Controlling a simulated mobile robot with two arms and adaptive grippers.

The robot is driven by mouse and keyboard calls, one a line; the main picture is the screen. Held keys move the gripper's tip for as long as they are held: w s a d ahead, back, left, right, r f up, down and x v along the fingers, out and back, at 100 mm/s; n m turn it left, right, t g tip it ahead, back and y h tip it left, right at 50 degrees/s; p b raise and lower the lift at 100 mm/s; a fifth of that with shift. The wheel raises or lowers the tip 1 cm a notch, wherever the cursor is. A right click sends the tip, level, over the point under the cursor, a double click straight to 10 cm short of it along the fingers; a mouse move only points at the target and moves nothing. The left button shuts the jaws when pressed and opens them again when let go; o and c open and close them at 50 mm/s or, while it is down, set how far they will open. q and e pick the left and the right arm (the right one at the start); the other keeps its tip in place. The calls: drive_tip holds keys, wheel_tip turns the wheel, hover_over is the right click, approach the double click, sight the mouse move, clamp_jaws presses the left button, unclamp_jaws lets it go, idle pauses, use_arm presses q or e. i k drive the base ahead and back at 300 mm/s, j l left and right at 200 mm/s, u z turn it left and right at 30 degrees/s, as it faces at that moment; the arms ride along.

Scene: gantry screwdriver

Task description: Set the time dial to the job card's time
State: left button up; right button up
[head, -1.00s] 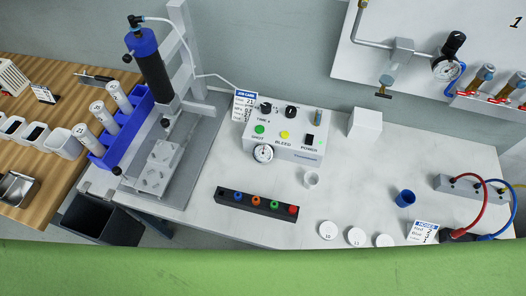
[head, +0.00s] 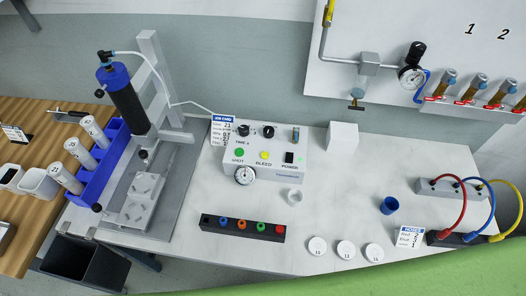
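The white control box (head: 264,163) stands on the bench in the middle of the head view. Two black knobs sit along its top edge: a left knob (head: 243,131) above the "TIME" lettering, and a second knob (head: 268,131). Below them are a green SHOT button (head: 239,152), a yellow BLEED button (head: 264,155) and a black POWER switch (head: 289,157). The job card (head: 222,131) with a blue header stands at the box's left side; "21" is readable on it, the smaller lines are not. Neither of my grippers is in view.
A round gauge (head: 245,175) is on the box's front. A dispensing stand with a blue-capped barrel (head: 127,108) stands left. A black holder (head: 243,230) with coloured tips and several white lids lie in front. A white block (head: 342,136) stands right of the box.

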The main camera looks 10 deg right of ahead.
sight(244, 130)
drive_tip(key=z, duration=0.7)
drive_tip(key=k+j+z, duration=0.7)
drive_tip(key=k+z, duration=0.15)
drive_tip(key=k, duration=0.1)
